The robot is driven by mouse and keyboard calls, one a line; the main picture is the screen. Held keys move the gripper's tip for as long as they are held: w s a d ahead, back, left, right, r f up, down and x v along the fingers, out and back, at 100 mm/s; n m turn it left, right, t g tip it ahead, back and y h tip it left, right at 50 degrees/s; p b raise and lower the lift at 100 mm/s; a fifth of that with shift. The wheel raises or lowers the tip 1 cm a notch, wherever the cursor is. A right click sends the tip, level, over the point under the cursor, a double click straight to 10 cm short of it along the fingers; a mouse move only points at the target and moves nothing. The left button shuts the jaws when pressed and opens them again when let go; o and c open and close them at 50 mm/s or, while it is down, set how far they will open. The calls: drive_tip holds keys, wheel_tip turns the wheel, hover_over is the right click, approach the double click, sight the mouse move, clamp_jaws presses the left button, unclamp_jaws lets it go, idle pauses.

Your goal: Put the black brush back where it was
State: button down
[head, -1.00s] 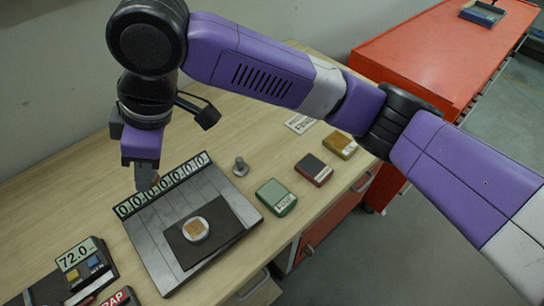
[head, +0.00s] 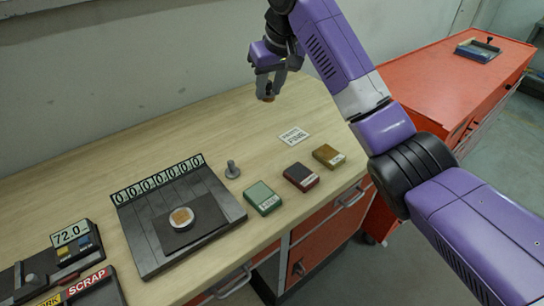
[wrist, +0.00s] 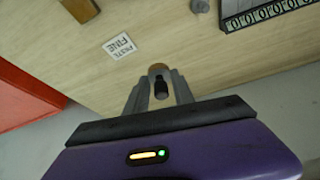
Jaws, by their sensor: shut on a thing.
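My gripper (head: 266,90) is shut on a small black thing with a brown end, which I take to be the black brush (wrist: 161,87). In the head view only the brown end of the brush (head: 267,98) shows below my fingers. The fingers hide much of the rest. My gripper (wrist: 160,93) holds it above the back of the wooden bench, behind and left of a white printed card (head: 294,136). The card also shows in the wrist view (wrist: 121,46).
A grey plate (head: 223,195) with a number strip bears a round disc (head: 182,217) on a dark mat. A grey peg (head: 232,169) stands beside it. Green (head: 263,198), dark red (head: 301,177) and mustard (head: 328,156) blocks line the front. The bench (head: 160,146) behind the plate is clear.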

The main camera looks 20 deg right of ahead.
sight(267, 154)
wheel_tip(267, 154, down, 19)
drive_tip(key=p, duration=0.2)
drive_tip(key=shift+f+p, duration=0.2)
drive_tip(key=shift+p, duration=0.2)
drive_tip(key=shift+f, duration=0.1)
drive_tip(key=c, duration=1.1)
unclamp_jaws()
drive_tip(key=b+v, duration=0.2)
drive_tip(key=v, duration=1)
